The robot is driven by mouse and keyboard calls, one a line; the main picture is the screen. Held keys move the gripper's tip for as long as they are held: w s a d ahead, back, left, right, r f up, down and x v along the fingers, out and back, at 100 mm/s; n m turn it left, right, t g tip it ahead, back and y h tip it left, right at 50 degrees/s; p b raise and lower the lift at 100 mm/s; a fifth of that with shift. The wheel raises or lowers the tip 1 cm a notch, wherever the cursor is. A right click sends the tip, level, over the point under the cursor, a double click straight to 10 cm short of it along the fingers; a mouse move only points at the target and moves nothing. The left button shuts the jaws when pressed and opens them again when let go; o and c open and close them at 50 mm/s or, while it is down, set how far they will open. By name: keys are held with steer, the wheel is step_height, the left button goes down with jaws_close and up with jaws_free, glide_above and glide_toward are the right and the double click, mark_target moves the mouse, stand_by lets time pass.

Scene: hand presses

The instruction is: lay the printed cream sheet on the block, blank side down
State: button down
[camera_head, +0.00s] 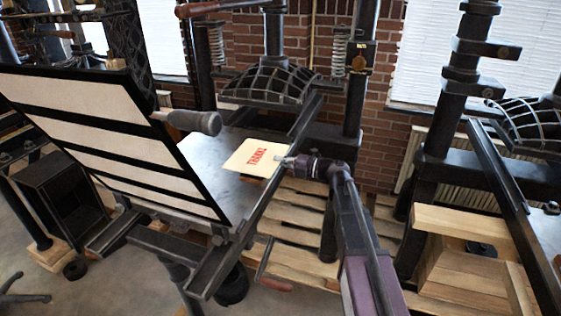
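The printed cream sheet (241,157) has red lettering that looks like "THANKS" on the side facing up. It shows over the grey metal bed (215,150) of the middle press. My gripper (284,160) comes in from the lower right. Its fingertips meet the sheet's right edge, close together, and appear shut on it. I cannot tell whether the sheet touches what is beneath it. No block can be made out; the sheet hides the part of the bed under it.
A black-framed panel with white strips (110,125) stands tilted open at the left, its handle (193,122) jutting toward the bed. A dark rail (270,190) runs along the bed's right side. Wooden pallets (295,260) lie below. Another press (455,110) stands at the right.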

steer(key=shift+f+b, duration=1.6)
steer(key=shift+f, duration=0.2)
steer(key=c, duration=0.7)
jaws_free()
steer(key=shift+o, duration=0.7)
steer(key=shift+d, duration=0.15)
steer(key=shift+v, duration=2.85)
